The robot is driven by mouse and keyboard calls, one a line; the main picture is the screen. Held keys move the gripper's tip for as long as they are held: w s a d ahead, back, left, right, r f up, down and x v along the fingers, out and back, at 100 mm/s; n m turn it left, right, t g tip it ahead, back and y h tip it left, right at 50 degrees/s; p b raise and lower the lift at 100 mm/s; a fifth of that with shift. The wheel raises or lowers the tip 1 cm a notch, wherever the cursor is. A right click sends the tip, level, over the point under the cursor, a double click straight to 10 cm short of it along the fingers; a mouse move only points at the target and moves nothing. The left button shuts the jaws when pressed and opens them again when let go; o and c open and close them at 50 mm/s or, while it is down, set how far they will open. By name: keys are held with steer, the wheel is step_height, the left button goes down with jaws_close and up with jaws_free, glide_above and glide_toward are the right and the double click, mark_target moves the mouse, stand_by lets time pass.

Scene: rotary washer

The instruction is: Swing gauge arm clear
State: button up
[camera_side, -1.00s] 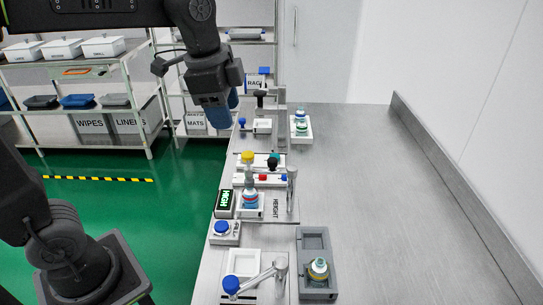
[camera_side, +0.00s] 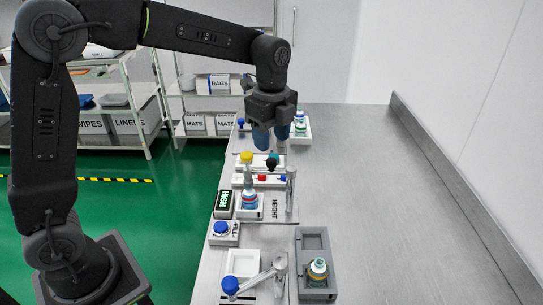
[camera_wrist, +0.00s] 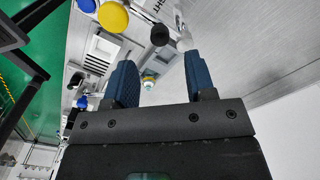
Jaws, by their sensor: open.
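In the side view, the gauge station marked HEIGHT (camera_side: 275,208) holds a bottle (camera_side: 250,199) with a blue and red label. A post (camera_side: 291,187) stands at its right. A yellow knob (camera_side: 246,157) shows above the bottle; I cannot tell which part carries it. It also shows in the wrist view (camera_wrist: 116,18). A black ball knob (camera_side: 272,163) is just right of it. My gripper (camera_side: 271,139) is open and empty, beyond and above these knobs, over the back station. In the wrist view my fingers (camera_wrist: 160,82) are apart with nothing between them.
A lit HIGH display (camera_side: 223,203) and a blue button (camera_side: 221,228) sit left of the gauge. In front, a swing arm with a blue knob (camera_side: 230,285) lies near a grey tray (camera_side: 313,240) with a bottle. The bench's right side (camera_side: 400,220) is clear.

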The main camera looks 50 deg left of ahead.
mark_target(272, 160)
steer(key=shift+f, duration=2.8)
steer(key=shift+c, duration=0.3)
jaws_close()
